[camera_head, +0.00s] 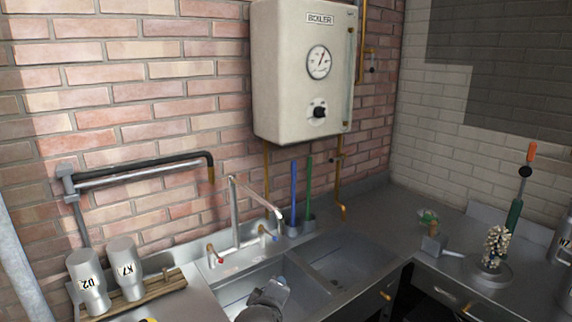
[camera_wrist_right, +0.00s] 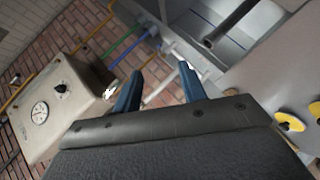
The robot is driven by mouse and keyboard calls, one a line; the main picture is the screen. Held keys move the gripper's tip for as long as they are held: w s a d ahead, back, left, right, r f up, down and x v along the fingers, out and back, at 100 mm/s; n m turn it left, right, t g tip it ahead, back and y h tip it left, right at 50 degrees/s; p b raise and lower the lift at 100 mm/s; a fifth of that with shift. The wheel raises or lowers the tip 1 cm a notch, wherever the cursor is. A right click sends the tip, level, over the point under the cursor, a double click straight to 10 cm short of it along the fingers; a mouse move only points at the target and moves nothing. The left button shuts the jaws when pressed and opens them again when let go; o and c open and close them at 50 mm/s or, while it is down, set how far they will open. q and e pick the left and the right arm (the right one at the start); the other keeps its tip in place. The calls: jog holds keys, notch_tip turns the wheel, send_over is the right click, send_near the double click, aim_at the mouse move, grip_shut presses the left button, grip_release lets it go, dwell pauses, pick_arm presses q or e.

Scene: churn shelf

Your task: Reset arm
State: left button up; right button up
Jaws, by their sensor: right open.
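My right gripper (camera_wrist_right: 160,68) shows in the right wrist view as two blue fingers spread apart. The gap between them is empty, and nothing touches the fingertips. Behind them are the brick wall and the sink area. In the head view a grey rounded part (camera_head: 265,300), which looks like mine, is at the bottom edge over the front of the sink. No fingers can be made out on it there. My left gripper is in neither view.
A white boiler (camera_head: 303,75) hangs on the brick wall; it also shows in the right wrist view (camera_wrist_right: 60,105). Below are a tap (camera_head: 235,215) and steel sink (camera_head: 345,262). Two grey bottles (camera_head: 88,282) stand left on a wooden rack (camera_head: 160,287).

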jog(key=s+d+f+m+g+y, duration=0.1)
jog(key=s+d+f+m+g, duration=0.15)
jog(key=s+d+f, duration=0.5)
jog(key=s+d+f+m+g, duration=0.25)
jog(key=s+d+f, duration=0.2)
jog(key=f, duration=0.55)
jog(key=s+d+f+m+g, duration=0.1)
jog(key=s+d+f+m, duration=0.1)
jog(key=s+d+f, duration=0.3)
jog(key=s+d+f+m+g+y, duration=0.1)
jog(key=s+d+g, duration=0.15)
jog(key=s, duration=0.45)
jog(key=s+d+f+m+g, duration=0.1)
jog(key=s+d+f+m, duration=0.1)
jog(key=s+d+f, duration=0.3)
notch_tip(320, 180, down, 19)
jog(key=a, duration=0.2)
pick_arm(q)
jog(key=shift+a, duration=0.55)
pick_arm(e)
jog(key=s+f, duration=0.3)
jog(key=f, duration=0.8)
jog(key=s+a+f+g, duration=0.1)
jog(key=s+f, duration=0.2)
jog(key=f, duration=0.8)
jog(key=shift+s+a+f, duration=0.15)
jog(key=shift+s+a, duration=0.05)
jog(key=shift+a, duration=0.05)
